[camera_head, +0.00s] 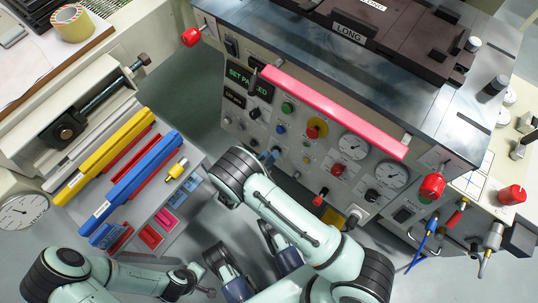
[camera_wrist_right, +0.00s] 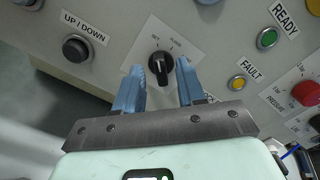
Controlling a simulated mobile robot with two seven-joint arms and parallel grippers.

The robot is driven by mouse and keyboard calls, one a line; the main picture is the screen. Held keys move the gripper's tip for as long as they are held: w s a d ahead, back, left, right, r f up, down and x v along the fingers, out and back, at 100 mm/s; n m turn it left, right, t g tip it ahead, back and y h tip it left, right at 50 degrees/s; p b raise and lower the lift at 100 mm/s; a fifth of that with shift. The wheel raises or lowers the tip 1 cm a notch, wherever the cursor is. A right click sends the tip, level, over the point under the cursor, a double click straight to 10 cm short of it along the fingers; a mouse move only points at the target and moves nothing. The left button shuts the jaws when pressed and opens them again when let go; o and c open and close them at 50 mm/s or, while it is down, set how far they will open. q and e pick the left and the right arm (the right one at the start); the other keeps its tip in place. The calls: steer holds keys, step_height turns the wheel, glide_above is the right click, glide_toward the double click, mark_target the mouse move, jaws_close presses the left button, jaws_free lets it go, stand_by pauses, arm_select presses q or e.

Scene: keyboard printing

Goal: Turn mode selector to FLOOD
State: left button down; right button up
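The mode selector (camera_wrist_right: 161,66) is a black rotary knob on a pale square plate on the grey panel. Its ridge stands about upright in the right wrist view, with small blurred lettering above it to the left and right. My right gripper (camera_wrist_right: 158,85) is open, its blue fingers on either side of the knob with gaps showing; contact is not visible. In the head view the right gripper (camera_head: 268,157) is at the panel's lower left, and the arm hides part of that area. My left arm (camera_head: 130,279) is low at the left; its finger state is unclear.
Near the knob are an UP/DOWN button (camera_wrist_right: 77,48), a green READY button (camera_wrist_right: 267,38), a yellow FAULT button (camera_wrist_right: 237,83) and a red knob (camera_wrist_right: 306,93). The head view shows gauges (camera_head: 353,146), a pink bar (camera_head: 330,110) above the panel, and a tool tray (camera_head: 181,232) to the left.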

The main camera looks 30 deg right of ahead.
arm_select(q)
steer(key=shift+s+f, duration=0.1)
steer(key=shift+s, duration=0.1)
arm_select(e)
steer(key=shift+w+d, duration=0.15)
steer(key=shift+d, duration=0.15)
jaws_close()
arm_select(q)
steer(key=shift+w, duration=0.15)
arm_select(e)
steer(key=shift+m, duration=0.3)
arm_select(q)
steer(key=shift+w+d+r+t+p, duration=0.15)
steer(key=shift+w+r+t+p, duration=0.45)
steer(key=shift+w+r, duration=0.55)
arm_select(e)
steer(key=m, duration=0.8)
arm_select(q)
steer(key=shift+w+f, duration=0.1)
steer(key=shift+w, duration=0.05)
arm_select(e)
steer(key=shift+m, duration=0.4)
steer(key=shift+s, duration=0.2)
